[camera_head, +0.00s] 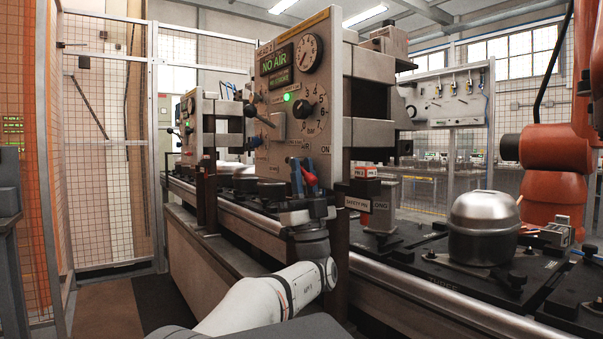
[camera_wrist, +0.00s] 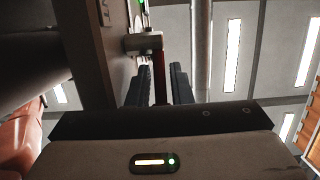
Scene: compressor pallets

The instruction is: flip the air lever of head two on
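The head two panel (camera_head: 292,95) faces me in the head view, with a green "NO AIR" display (camera_head: 274,62). Its air lever (camera_head: 309,177) has a red handle below the "AIR" lettering, with "ON" printed to the right. In the wrist view the red lever (camera_wrist: 158,82) hangs from a grey pivot (camera_wrist: 145,43). My gripper (camera_wrist: 160,67) has its two dark fingers on either side of the handle. The fingers stand apart, with a narrow gap visible to the handle. In the head view my gripper (camera_head: 305,180) partly hides the lever.
A round gauge (camera_head: 309,53), a black dial (camera_head: 303,106) and a green lamp (camera_head: 287,97) are on the panel. A red-topped safety pin block (camera_head: 366,190) stands right of my gripper. A silver compressor (camera_head: 484,228) sits on the line at right. The left aisle floor is open.

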